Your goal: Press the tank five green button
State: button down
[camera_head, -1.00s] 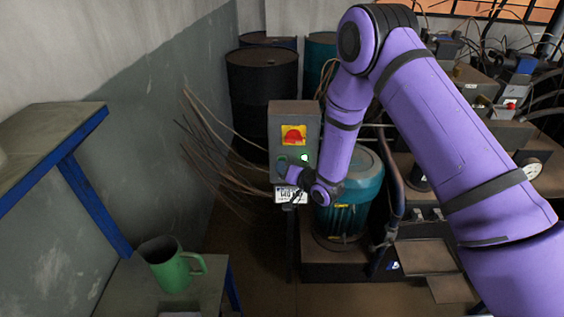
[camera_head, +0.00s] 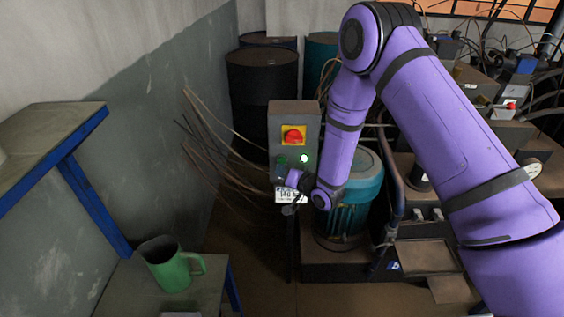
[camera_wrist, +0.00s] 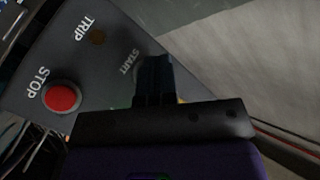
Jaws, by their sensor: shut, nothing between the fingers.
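In the head view a grey control box (camera_head: 309,124) stands on a post, with a lit green lamp (camera_head: 304,158) and a dark green button (camera_head: 282,159) on its face. My gripper (camera_wrist: 153,62) is shut and empty. In the wrist view its dark fingers lie over a grey panel (camera_wrist: 90,70), beside the START label (camera_wrist: 130,62). The fingers hide whatever is next to that label, and contact cannot be told. In the head view my gripper is small and dark, by the lower part of the box.
A red rotary switch (camera_head: 293,135) on a yellow plate tops the box. The wrist view shows a red STOP button (camera_wrist: 62,97) and a TRIP lamp (camera_wrist: 97,37). A teal motor (camera_head: 349,214) stands right of the box; loose cables (camera_head: 215,160) hang to its left.

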jog(key=s, duration=0.5)
jog(key=shift+a, duration=0.1)
dwell(0.9)
